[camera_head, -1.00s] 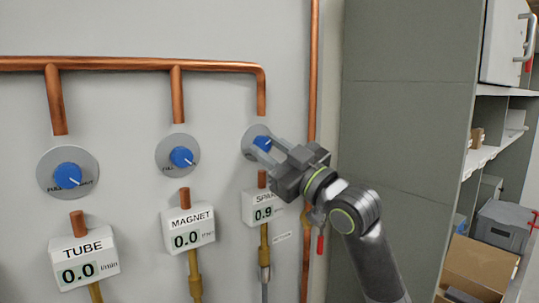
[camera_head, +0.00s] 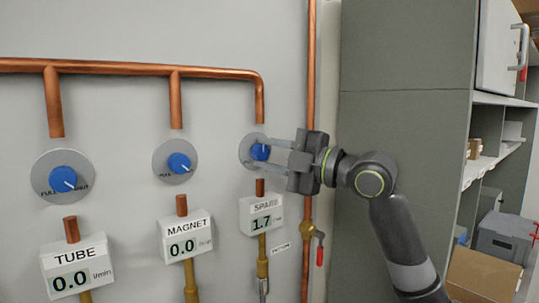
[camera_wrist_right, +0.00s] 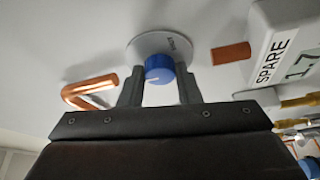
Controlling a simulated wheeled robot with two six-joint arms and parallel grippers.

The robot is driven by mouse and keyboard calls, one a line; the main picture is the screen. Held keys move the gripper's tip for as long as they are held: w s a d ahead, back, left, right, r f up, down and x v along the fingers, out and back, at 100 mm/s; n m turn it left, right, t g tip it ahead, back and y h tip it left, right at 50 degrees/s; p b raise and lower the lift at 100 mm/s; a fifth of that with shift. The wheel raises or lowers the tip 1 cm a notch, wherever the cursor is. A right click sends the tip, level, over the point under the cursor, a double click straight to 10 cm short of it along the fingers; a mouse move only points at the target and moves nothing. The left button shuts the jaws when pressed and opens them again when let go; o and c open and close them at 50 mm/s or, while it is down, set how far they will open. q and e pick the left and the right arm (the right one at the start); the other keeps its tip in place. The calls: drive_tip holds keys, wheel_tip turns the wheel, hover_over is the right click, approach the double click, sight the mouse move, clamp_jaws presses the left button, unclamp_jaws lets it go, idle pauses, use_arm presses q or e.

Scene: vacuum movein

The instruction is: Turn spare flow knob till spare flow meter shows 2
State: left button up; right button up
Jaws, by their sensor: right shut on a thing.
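The spare flow knob (camera_head: 260,152) is blue with a white pointer line, on a round grey plate (camera_head: 247,143) on the wall. The pointer stands about upright in the head view. My right gripper (camera_head: 268,150) reaches in from the right and is shut on the knob. In the right wrist view the knob (camera_wrist_right: 159,69) sits between the two fingers (camera_wrist_right: 158,88). The spare flow meter (camera_head: 262,215) hangs below the knob and reads 1.7; it also shows partly in the right wrist view (camera_wrist_right: 285,48). My left gripper is out of view.
The magnet knob (camera_head: 179,163) and tube knob (camera_head: 63,179) are to the left; their meters (camera_head: 186,240) (camera_head: 76,270) read 0.0. Copper pipes (camera_head: 130,68) run above. A red-handled valve (camera_head: 319,250) is below my right arm. A grey cabinet (camera_head: 405,130) stands at the right.

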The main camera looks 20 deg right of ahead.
drive_tip(key=n, duration=0.1)
drive_tip(key=n+p, duration=0.1)
drive_tip(key=n+g+h, duration=0.1)
drive_tip(key=n, duration=0.1)
drive_tip(key=shift+r, duration=0.25)
drive_tip(key=shift+n+g+h+p, duration=0.45)
drive_tip(key=shift+n+p, duration=0.25)
drive_tip(key=shift+n, duration=0.4)
drive_tip(key=shift+f, duration=0.1)
drive_tip(key=o, duration=1)
drive_tip(key=shift+c, duration=0.2)
drive_tip(key=shift+s+d+b, duration=0.35)
drive_tip(key=shift+s+d, duration=0.05)
drive_tip(key=shift+d, duration=0.05)
drive_tip(key=b+v, duration=0.6)
drive_tip(key=v, duration=1)
drive_tip(key=shift+s+r+b, duration=0.15)
drive_tip(key=shift+r+b, duration=0.1)
drive_tip(key=shift+b, duration=0.15)
